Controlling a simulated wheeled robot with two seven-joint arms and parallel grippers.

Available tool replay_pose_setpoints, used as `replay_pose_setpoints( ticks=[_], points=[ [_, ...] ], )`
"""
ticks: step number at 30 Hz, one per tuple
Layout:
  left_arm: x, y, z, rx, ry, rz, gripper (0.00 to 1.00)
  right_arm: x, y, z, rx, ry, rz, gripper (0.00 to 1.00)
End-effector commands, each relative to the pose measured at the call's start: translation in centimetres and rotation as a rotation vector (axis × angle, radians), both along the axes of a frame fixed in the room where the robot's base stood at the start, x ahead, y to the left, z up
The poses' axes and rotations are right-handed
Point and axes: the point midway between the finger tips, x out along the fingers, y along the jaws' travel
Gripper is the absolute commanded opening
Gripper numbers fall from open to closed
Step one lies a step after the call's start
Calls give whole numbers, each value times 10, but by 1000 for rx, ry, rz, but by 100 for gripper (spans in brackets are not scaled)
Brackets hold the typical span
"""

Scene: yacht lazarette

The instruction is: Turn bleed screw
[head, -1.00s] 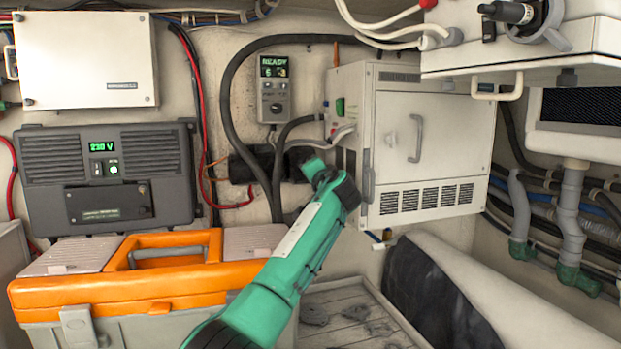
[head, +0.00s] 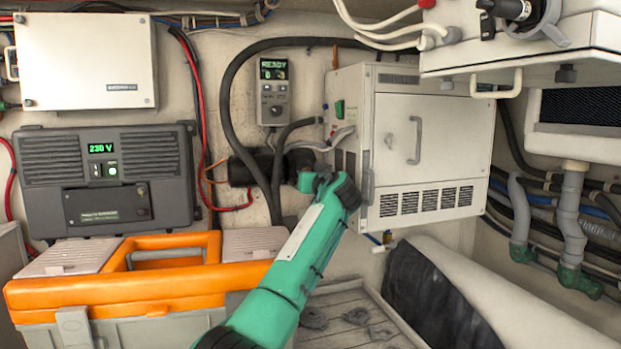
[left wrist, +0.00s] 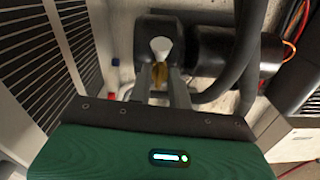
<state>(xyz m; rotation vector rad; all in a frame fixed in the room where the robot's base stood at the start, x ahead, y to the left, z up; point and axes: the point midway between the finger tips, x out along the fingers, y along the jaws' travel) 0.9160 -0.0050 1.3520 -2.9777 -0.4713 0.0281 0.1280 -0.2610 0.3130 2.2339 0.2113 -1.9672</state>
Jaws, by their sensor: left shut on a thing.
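In the left wrist view, a small brass-coloured fitting with a white cone-shaped top (left wrist: 160,48) stands in front of a dark pump-like body (left wrist: 225,55). I take this fitting to be the bleed screw. My left gripper (left wrist: 160,82) has its two fingers close on either side of the brass part and is shut on it. In the head view my green left arm reaches up from the bottom to the black cylinder (head: 240,169) on the back wall; the fingertips and the screw are hidden there. My right gripper is out of view.
Thick black hoses (head: 230,100) loop around the work area. A white cabinet (head: 432,140) stands close on the right, and a small control unit reading READY (head: 273,90) hangs above. An orange-lidded toolbox (head: 140,290) sits at lower left.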

Motion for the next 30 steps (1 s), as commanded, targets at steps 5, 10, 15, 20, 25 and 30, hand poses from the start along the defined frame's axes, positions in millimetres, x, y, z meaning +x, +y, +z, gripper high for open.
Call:
replay_pose_setpoints(
  ticks=[5,10,15,20,25,30],
  points=[
    [1,-1,-6,-73,-13,1,0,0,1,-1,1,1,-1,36],
    [1,-1,-7,-111,-26,2,0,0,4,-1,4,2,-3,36],
    [1,-1,-7,-124,-29,2,0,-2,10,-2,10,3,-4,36],
    [1,-1,-7,-124,-29,2,0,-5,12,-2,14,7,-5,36],
    [1,-1,-7,-124,-28,2,21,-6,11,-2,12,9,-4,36],
    [1,-1,-5,-123,-32,2,41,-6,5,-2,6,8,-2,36]
  ],
)
